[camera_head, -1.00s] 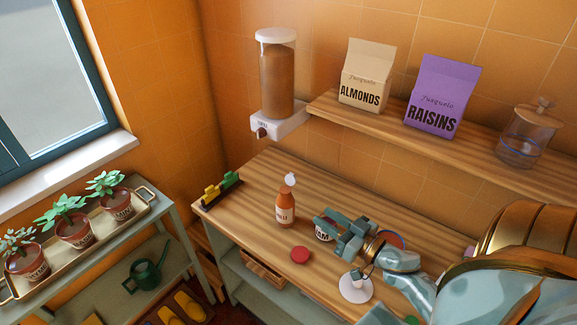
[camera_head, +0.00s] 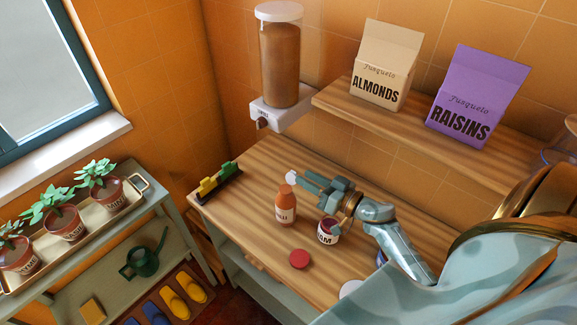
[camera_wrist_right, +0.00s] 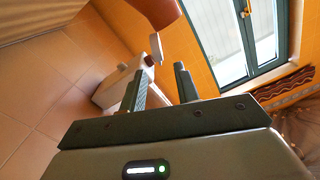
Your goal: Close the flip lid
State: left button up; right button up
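The orange-red bottle (camera_head: 286,206) stands upright on the wooden counter. Its white flip lid (camera_head: 291,177) is raised above the cap. In the right wrist view, the bottle (camera_wrist_right: 155,10) enters from the top and the lid (camera_wrist_right: 156,48) shows as a thin white piece just beyond my fingertips. My right gripper (camera_head: 308,183) is at lid height, just right of the lid, its fingers pointing left toward it. In the wrist view the fingers (camera_wrist_right: 160,75) are apart with nothing between them. Whether a finger touches the lid cannot be told. My left gripper is not in view.
A jam jar (camera_head: 328,230) stands close right of the bottle, below my right gripper. A red disc (camera_head: 299,259) lies in front. A dark rack with yellow and green clips (camera_head: 217,182) is at the left. The dispenser (camera_head: 280,65) and shelf (camera_head: 345,105) are behind.

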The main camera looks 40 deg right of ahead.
aim_at(292, 177)
jog(key=x, duration=0.7)
grip_shut()
